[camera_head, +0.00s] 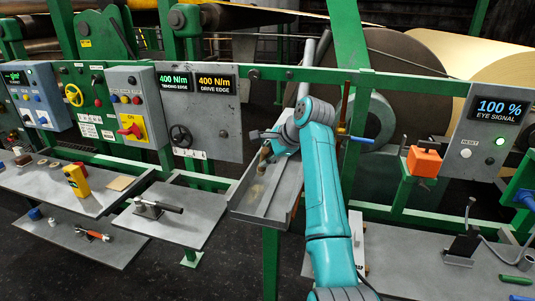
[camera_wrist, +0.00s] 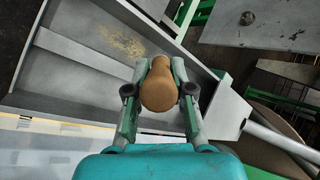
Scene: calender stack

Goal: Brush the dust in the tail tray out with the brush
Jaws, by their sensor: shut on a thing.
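The tail tray (camera_head: 285,190) is a long grey metal trough, tilted in the head view, left of my arm. It fills the upper left of the wrist view (camera_wrist: 75,50). A patch of tan dust (camera_wrist: 122,41) lies on its floor, toward the far end in the wrist view. My gripper (camera_wrist: 159,66) is shut on the rounded wooden handle of the brush (camera_wrist: 158,92). In the head view my gripper (camera_head: 265,146) is over the tray's upper part. The brush's bristles are hidden, and I cannot tell whether they touch the tray.
A grey shelf with a clamp-like tool (camera_head: 155,207) is left of the tray. A panel with a black knob (camera_head: 180,136) stands behind it. A green post (camera_head: 349,80) and an orange box (camera_head: 424,161) are to the right. Large rolls (camera_head: 400,75) lie behind.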

